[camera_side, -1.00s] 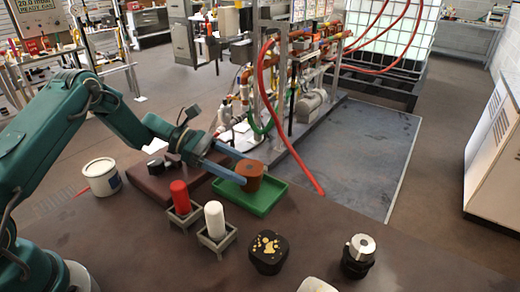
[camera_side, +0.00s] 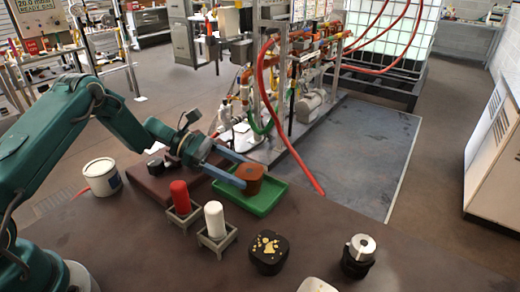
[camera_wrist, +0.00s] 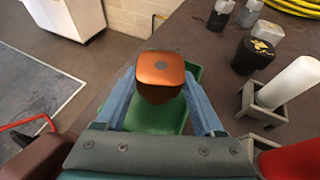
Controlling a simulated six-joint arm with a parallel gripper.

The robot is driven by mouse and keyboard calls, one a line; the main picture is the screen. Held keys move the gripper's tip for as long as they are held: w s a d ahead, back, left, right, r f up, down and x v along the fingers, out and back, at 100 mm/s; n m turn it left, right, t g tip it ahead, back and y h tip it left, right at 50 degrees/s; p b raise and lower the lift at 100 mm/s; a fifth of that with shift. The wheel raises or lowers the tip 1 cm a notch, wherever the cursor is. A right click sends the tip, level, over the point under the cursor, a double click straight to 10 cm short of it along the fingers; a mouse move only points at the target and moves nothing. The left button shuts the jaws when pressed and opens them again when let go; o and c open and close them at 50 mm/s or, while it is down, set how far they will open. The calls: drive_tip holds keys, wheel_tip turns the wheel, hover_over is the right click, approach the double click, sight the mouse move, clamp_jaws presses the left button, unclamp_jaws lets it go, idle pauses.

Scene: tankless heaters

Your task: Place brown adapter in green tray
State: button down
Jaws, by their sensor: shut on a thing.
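The brown adapter (camera_side: 252,178) is between the blue fingers of my gripper (camera_side: 243,172), which is shut on it. In the wrist view the adapter (camera_wrist: 160,74) shows its orange-brown top with a grey round spot, held between the two fingertips (camera_wrist: 160,85). The green tray (camera_side: 262,205) lies on the brown table under and around the adapter in the side view. In the wrist view the tray (camera_wrist: 155,120) shows below and behind the adapter. I cannot tell whether the adapter touches the tray floor.
A red cylinder (camera_side: 180,196) and a white cylinder (camera_side: 214,219) stand in grey holders in front of the tray. A black block with yellow patches (camera_side: 268,253) and a black-and-silver part (camera_side: 358,256) stand to the right. A white can (camera_side: 101,177) is at left.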

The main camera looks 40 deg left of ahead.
sight(238, 171)
unclamp_jaws()
drive_tip(key=shift+v, duration=2.25)
drive_tip(key=s+d+r+m+g+y, duration=0.15)
drive_tip(key=d+r+m, duration=0.35)
drive_tip(key=r, duration=0.5)
drive_tip(key=s+d+r+m+g+y, duration=0.1)
drive_tip(key=s+d+r+m+y, duration=0.2)
drive_tip(key=s+d+r+m, duration=0.4)
drive_tip(key=s+a+f+m+y, duration=0.1)
drive_tip(key=s+a+m+y, duration=0.2)
drive_tip(key=s, duration=0.7)
drive_tip(key=s+a+f+m+t+y, duration=0.3)
drive_tip(key=s+a+f+m+y, duration=0.1)
drive_tip(key=s+a+m, duration=0.1)
drive_tip(key=shift+a+f+m+y, duration=0.25)
drive_tip(key=shift+m+y, duration=0.1)
drive_tip(key=shift+m, duration=0.45)
